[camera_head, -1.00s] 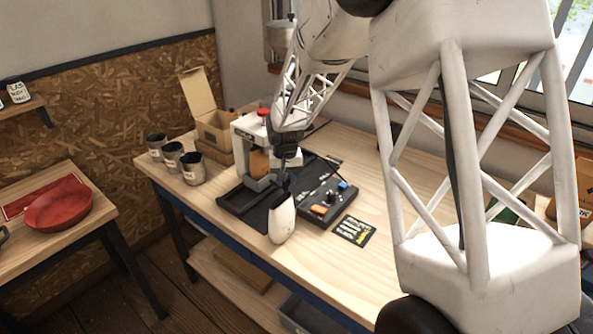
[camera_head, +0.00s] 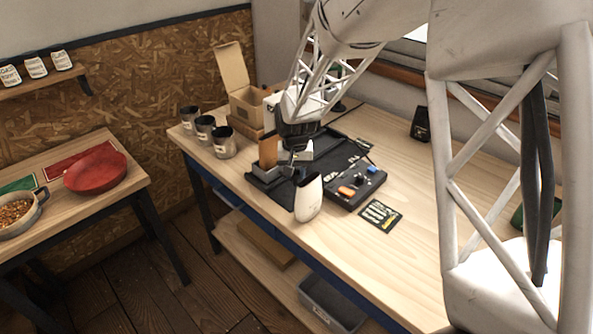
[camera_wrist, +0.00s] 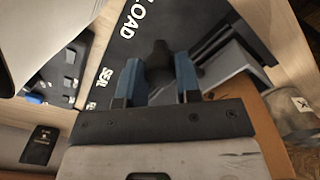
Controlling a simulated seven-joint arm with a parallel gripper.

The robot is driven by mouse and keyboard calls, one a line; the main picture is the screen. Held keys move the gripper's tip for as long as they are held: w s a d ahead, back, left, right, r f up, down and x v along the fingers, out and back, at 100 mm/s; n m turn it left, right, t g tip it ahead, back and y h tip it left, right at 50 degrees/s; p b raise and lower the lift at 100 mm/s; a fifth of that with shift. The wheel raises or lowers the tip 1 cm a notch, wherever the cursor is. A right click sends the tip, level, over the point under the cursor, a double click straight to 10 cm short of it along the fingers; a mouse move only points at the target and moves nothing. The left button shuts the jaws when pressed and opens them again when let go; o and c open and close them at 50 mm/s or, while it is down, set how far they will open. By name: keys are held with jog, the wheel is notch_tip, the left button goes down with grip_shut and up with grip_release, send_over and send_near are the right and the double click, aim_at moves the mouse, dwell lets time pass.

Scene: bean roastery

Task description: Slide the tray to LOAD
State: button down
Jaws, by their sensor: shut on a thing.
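My gripper (camera_wrist: 158,90) is shut on a dark knob (camera_wrist: 158,62), with one blue finger on each side of it. In the head view my gripper (camera_head: 291,166) is low over the black mat (camera_head: 325,160). The grey tray (camera_wrist: 226,65) lies right beside the knob in the wrist view; whether they join is hard to tell. A brown upright piece (camera_head: 268,151) stands by the tray at the mat's left end. The mat carries the white words LOAD (camera_wrist: 130,20) and SEAL (camera_wrist: 104,76). My arm hides much of the machine behind.
A white pouch-like container (camera_head: 308,198) stands close in front of my gripper. A dark control box (camera_head: 356,188) and a printed card (camera_head: 380,216) lie to its right. Several dark cups (camera_head: 224,142) and an open cardboard box (camera_head: 246,104) stand left and behind.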

jog(key=shift+s+a, duration=0.15)
jog(key=shift+a, duration=0.05)
jog(key=c, duration=0.8)
grip_release()
jog(key=shift+r, duration=0.15)
jog(key=shift+r, duration=3.7)
jog(key=shift+d+r, duration=0.1)
